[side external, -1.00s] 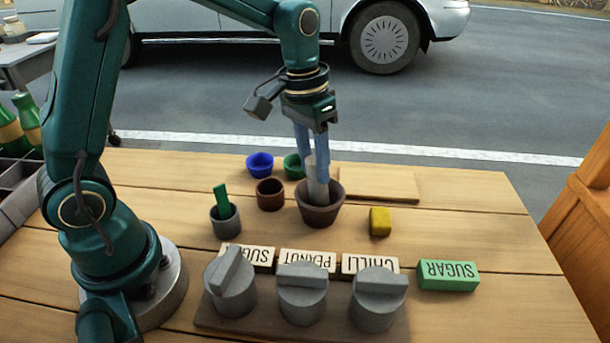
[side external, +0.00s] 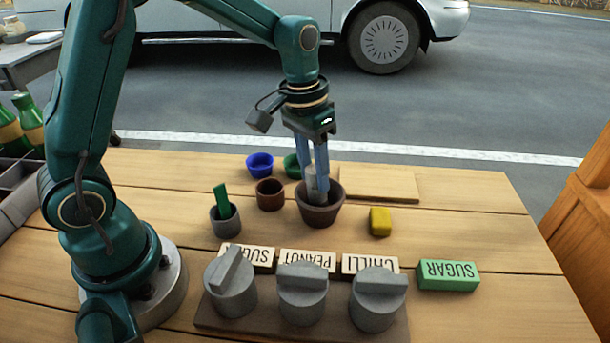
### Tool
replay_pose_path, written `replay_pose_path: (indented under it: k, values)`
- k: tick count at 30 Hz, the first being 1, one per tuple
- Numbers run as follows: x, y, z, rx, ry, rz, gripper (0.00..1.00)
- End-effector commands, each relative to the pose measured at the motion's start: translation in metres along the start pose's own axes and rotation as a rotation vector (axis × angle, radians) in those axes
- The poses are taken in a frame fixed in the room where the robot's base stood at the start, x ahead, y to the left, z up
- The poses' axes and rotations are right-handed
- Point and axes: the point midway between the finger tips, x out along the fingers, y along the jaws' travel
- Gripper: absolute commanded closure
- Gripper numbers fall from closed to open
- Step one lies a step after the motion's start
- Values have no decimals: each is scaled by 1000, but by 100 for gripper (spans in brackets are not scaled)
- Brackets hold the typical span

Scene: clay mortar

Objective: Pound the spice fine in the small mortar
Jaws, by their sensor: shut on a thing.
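A brown clay mortar (side external: 320,211) stands on the wooden table, right of the middle of the bowls. My gripper (side external: 318,180) is directly above it, pointing down. Its blue fingers are shut on a grey pestle (side external: 316,193), whose lower end is down inside the mortar. The spice inside the mortar is hidden by the wall and the pestle. A smaller brown pot (side external: 270,195) stands just left of the mortar. I cannot tell whether it holds anything.
Blue (side external: 260,165) and green (side external: 292,166) bowls stand behind. A grey cup (side external: 225,220) with a green stick is left. A yellow block (side external: 380,221) is right. A board (side external: 380,184) lies behind right.

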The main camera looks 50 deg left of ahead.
Motion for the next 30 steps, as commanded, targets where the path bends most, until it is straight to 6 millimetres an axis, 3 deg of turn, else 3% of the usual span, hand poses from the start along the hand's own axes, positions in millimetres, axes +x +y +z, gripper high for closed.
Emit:
replay_pose_path:
  k: [9, 18, 30]
  values:
    - [-1, 0, 0, 0, 0, 0, 100]
    - [-17, 1, -2, 0, 2, 0, 100]
    - [-18, 2, -2, 0, 0, 0, 100]
